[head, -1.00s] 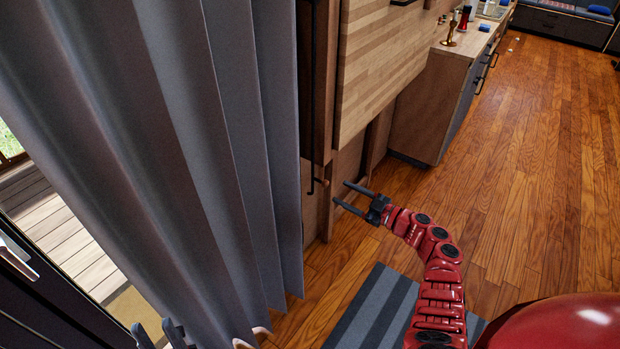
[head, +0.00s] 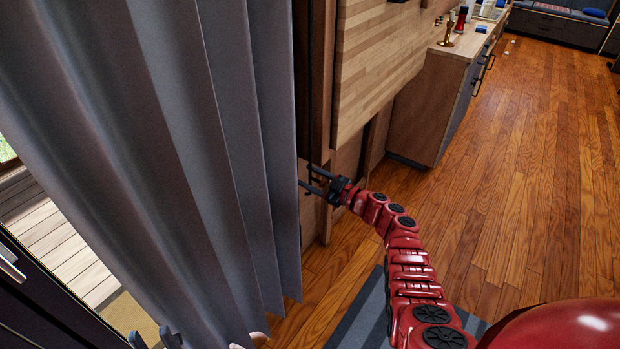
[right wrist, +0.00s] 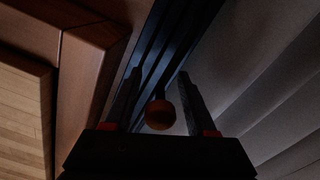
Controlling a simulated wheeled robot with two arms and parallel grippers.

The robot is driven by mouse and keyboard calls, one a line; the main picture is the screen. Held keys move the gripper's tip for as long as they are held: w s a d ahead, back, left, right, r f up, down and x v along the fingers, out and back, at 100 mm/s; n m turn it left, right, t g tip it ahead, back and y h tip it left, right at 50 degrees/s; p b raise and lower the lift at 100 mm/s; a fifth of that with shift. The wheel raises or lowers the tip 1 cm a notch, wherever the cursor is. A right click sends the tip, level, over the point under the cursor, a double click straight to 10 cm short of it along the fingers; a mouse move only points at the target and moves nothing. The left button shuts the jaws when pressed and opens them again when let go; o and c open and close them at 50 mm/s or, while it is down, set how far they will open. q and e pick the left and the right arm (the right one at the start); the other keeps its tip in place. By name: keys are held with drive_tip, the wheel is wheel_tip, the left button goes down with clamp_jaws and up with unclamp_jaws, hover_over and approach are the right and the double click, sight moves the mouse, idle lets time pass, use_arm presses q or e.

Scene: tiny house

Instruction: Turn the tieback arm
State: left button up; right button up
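The tieback arm is a dark rod with a round orange-brown knob (right wrist: 160,115) at its end, beside the grey curtain (head: 225,160). In the right wrist view the knob sits between the two fingers of my right gripper (right wrist: 160,72), with gaps on both sides. In the head view my right gripper (head: 305,175) is open, its fingertips at the curtain's right edge. The tieback arm is largely hard to make out there.
A wooden panel (head: 380,60) hangs on the wall just above and right of my right gripper. A counter (head: 430,105) stands farther back. A striped mat (head: 365,325) lies under my right arm. The wooden floor to the right is clear.

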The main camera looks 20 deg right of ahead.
clamp_jaws()
idle(1.2)
